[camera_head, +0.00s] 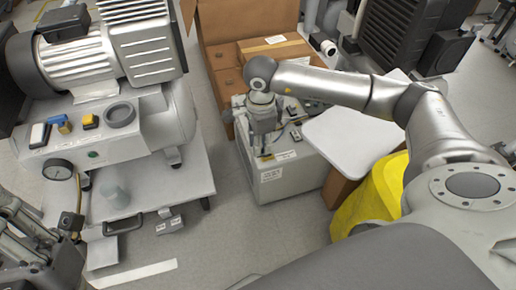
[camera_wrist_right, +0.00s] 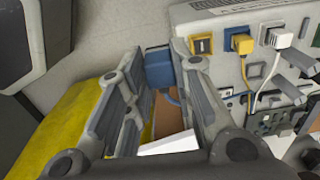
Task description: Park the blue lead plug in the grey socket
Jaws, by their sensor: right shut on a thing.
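The blue plug (camera_wrist_right: 158,68) sits between the fingertips of my right gripper (camera_wrist_right: 160,58) in the right wrist view. The gripper is shut on it, and a blue lead bends down below it. In the head view my right gripper (camera_head: 264,148) points down at the grey box (camera_head: 290,178), and the plug is hidden or too small to tell. In the wrist view the plug is beside the box's panel (camera_wrist_right: 222,72).
A yellow plug (camera_wrist_right: 240,43) and a white plug (camera_wrist_right: 281,38) sit in the panel with their leads hanging. A compressor (camera_head: 125,125) stands on the left. A white board (camera_head: 352,135) and a yellow bag (camera_head: 372,195) are right of the box. Cardboard boxes (camera_head: 225,70) stand behind.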

